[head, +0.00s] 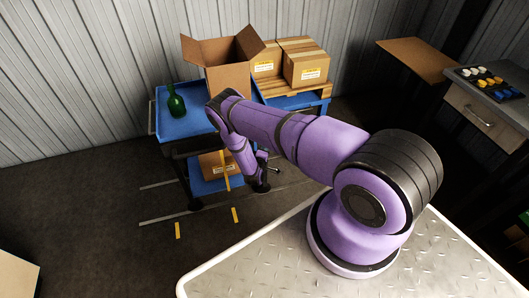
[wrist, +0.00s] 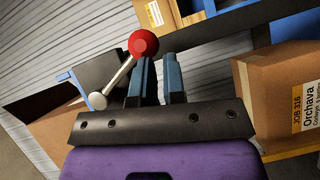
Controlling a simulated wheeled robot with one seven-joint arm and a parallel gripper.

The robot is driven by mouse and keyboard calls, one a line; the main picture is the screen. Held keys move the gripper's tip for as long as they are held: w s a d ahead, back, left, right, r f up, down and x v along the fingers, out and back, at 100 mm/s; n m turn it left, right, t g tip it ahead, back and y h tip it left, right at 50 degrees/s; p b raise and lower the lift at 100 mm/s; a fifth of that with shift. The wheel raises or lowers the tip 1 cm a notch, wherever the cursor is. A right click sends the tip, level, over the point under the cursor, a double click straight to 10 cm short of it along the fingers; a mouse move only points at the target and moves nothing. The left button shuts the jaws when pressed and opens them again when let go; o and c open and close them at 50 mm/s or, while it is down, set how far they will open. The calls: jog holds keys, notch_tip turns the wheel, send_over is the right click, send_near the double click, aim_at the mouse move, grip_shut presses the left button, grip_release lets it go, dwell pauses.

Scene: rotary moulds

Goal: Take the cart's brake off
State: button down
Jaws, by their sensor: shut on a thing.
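The cart (head: 180,128) is blue, with a top deck and a lower shelf, and stands near the corrugated wall. In the wrist view, the brake lever is a pale metal rod (wrist: 119,78) with a red ball knob (wrist: 143,43), tilted up to the right from a round pivot (wrist: 97,101). My gripper (wrist: 160,75) has its blue fingers at the knob end and is shut on the lever; the exact contact is hard to see. In the head view, my arm reaches down at the cart's near side and hides part of it. The knob cannot be made out there.
A green bottle (head: 176,102) and an open carton (head: 228,80) stand on the cart's top. A closed carton (head: 216,164) is on the lower shelf. A pallet with cartons (head: 305,66) stands behind right. A drawer bench (head: 480,115) is at far right.

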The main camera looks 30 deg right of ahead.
jog(key=d, duration=0.1)
jog(key=s+d+r, duration=0.1)
jog(key=d, duration=0.2)
jog(key=shift+s+d+r, duration=0.2)
jog(key=shift+d+r, duration=0.1)
jog(key=shift+d, duration=0.1)
jog(key=shift+a+f, duration=0.1)
jog(key=shift+a, duration=0.1)
dwell(1.1)
